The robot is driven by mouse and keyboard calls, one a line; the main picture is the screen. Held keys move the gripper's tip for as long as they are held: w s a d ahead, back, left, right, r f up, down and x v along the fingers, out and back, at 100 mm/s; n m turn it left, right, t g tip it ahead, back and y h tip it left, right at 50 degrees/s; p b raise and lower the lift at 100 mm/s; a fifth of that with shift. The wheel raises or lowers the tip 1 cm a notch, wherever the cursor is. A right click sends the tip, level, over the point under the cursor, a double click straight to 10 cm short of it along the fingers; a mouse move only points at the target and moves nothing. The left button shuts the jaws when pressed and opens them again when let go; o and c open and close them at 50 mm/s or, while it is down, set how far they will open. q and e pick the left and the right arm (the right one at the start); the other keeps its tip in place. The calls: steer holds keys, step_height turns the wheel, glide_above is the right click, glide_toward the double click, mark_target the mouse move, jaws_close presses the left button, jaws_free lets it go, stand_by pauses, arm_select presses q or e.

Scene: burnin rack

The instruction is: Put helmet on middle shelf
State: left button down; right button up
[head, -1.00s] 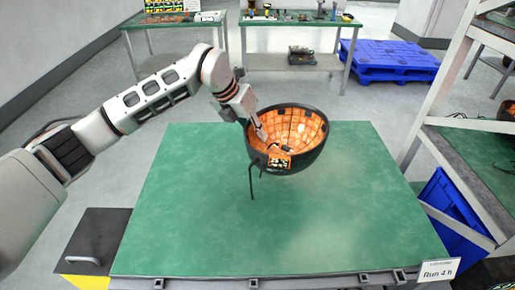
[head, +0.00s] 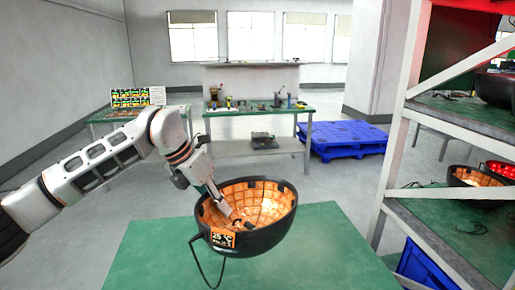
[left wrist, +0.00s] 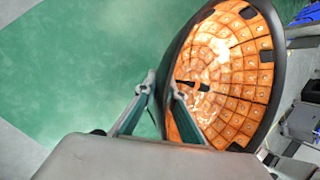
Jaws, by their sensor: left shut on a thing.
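The helmet (head: 262,236) is a dark bowl lined with lit orange tiles, its opening facing up and toward me. A tag and a loose strap hang from its near side. My left gripper (head: 222,208) is shut on the helmet's left rim and holds it above the green table. In the left wrist view the helmet (left wrist: 225,75) fills the right side, its rim between the fingertips (left wrist: 160,95). A rack stands at the right; its middle shelf (head: 450,225) has a green top and bears other helmets (head: 475,178). My right gripper is not in view.
The green table (head: 150,250) is clear under the helmet. The rack's white post (head: 398,130) stands between the helmet and the shelf. A dark helmet sits on the upper shelf (head: 470,112). A blue pallet (head: 345,138) and workbench (head: 260,111) are behind.

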mark_target(216, 223)
arm_select(q)
steer(key=s+f+m+g, duration=0.1)
steer(key=m, duration=0.1)
steer(key=s+m, duration=0.1)
steer(key=s+f+m+g, duration=0.1)
steer(key=m, duration=0.1)
steer(key=shift+s+a+f+m+g, duration=0.15)
steer(key=shift+a+f+m+g, duration=0.15)
steer(key=shift+a, duration=0.05)
steer(key=s+a+f+m+g+y, duration=0.1)
steer(key=s+a+f+m+y, duration=0.3)
steer(key=m, duration=0.8)
steer(key=s+a+f+m+g+y, duration=0.2)
steer(key=s+a+f+m+y, duration=0.1)
steer(key=s+a+m, duration=0.6)
steer(key=s+m+y, duration=0.1)
steer(key=m, duration=0.2)
steer(key=shift+s+f+y, duration=0.25)
steer(key=shift+f+y, duration=0.15)
